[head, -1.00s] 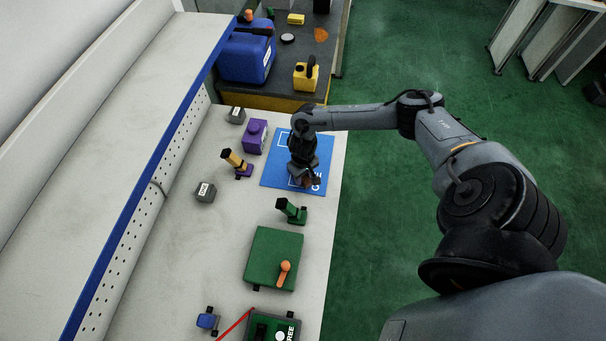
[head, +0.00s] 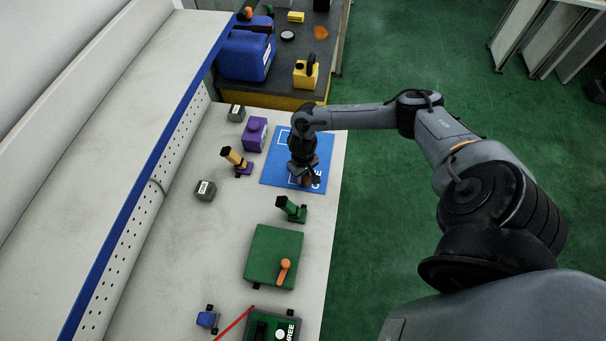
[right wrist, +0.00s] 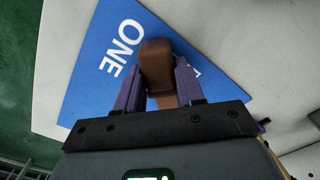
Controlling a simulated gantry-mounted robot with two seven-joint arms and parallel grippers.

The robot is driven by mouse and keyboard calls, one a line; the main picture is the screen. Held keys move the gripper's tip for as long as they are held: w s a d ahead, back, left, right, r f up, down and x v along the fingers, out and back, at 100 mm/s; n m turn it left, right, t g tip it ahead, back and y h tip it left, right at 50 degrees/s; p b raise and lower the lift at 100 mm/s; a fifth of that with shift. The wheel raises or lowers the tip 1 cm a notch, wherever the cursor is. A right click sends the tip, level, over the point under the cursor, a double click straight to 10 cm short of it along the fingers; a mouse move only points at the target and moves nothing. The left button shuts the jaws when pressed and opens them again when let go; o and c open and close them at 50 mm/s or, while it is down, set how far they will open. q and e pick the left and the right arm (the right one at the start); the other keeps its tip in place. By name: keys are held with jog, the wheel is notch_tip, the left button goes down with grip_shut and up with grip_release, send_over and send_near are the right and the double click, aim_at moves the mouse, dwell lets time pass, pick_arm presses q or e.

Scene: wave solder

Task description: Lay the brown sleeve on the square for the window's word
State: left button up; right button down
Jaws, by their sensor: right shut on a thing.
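The brown sleeve (right wrist: 157,66) is between the purple fingers of my right gripper (right wrist: 160,85), which is shut on it. In the head view my right gripper (head: 305,182) is low over the near end of the blue mat (head: 275,178). The mat bears white outlines and lettering; the word ONE (right wrist: 121,47) shows beside the sleeve in the right wrist view. Whether the sleeve touches the mat cannot be told. A dark green box (head: 262,326) at the bottom edge shows white letters that end in REE, partly cut off. My left gripper is out of view.
Left of the mat stand a purple block (head: 255,135), a yellow-and-purple fixture (head: 236,161) and a grey labelled block (head: 205,190). Nearer are a green fixture (head: 291,209) and a green box with an orange lever (head: 263,255). A blue canister (head: 245,57) stands beyond the bench.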

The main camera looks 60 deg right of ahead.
jog(key=shift+f, duration=0.25)
jog(key=c, duration=0.6)
grip_release()
jog(key=shift+r, duration=0.6)
notch_tip(320, 180, up, 10)
jog(key=p, duration=0.2)
jog(key=shift+f, duration=0.15)
